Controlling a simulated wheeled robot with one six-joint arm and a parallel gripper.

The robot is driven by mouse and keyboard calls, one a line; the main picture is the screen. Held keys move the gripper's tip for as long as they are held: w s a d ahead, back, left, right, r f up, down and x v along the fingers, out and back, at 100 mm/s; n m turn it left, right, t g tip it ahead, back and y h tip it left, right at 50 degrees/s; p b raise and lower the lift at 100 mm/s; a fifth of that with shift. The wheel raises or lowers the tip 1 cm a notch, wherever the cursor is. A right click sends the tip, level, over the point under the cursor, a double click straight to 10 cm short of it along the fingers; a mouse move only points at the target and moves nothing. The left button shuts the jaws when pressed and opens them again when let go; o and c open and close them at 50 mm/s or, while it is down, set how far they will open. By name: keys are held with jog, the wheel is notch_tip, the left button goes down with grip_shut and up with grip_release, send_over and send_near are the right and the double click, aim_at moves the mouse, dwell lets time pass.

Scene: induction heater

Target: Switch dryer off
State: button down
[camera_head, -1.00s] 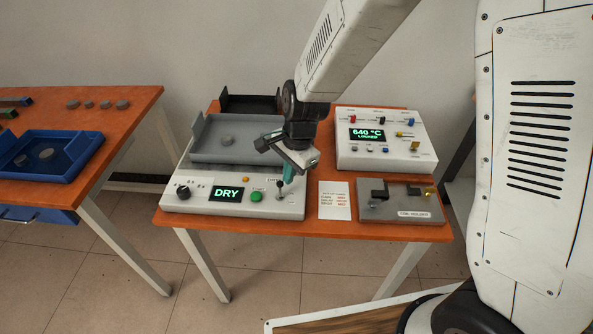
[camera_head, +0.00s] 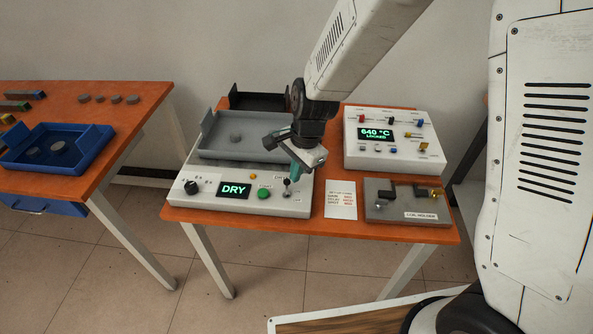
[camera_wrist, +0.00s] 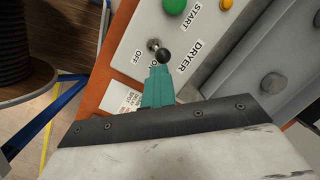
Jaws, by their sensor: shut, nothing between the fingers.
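The dryer panel (camera_head: 212,196) is a white box on the orange table, with a lit green "DRY" display (camera_head: 234,190). Its toggle lever (camera_head: 287,187) has a black ball tip and stands at the panel's right end. In the wrist view the lever's ball (camera_wrist: 164,57) is beside the "DRYER" and "OFF" labels; the "ON" label is partly hidden. My gripper (camera_head: 297,172) has teal fingers, shut and empty. Its fingertips (camera_wrist: 158,72) are right at the ball; I cannot tell whether they touch it.
A green START button (camera_head: 264,194) and a black knob (camera_head: 190,187) are on the same panel. A grey tray (camera_head: 215,146) lies behind it. The heater box (camera_head: 360,155) reads 640 °C LOCKED. The coil holder (camera_head: 400,208) and a paper card (camera_head: 341,205) are at right.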

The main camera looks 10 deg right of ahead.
jog(key=shift+s+a, duration=0.15)
jog(key=shift+a+r, duration=0.2)
jog(key=shift+r, duration=0.3)
jog(key=shift+d+r, duration=0.2)
jog(key=shift+d, duration=0.1)
jog(key=w+d, duration=0.1)
jog(key=d, duration=0.1)
jog(key=w+d, duration=0.1)
jog(key=d, duration=0.1)
jog(key=shift+w+f, duration=0.25)
jog(key=shift+w, duration=0.05)
jog(key=w+d+r, duration=0.2)
jog(key=w+r, duration=0.1)
jog(key=r, duration=0.6)
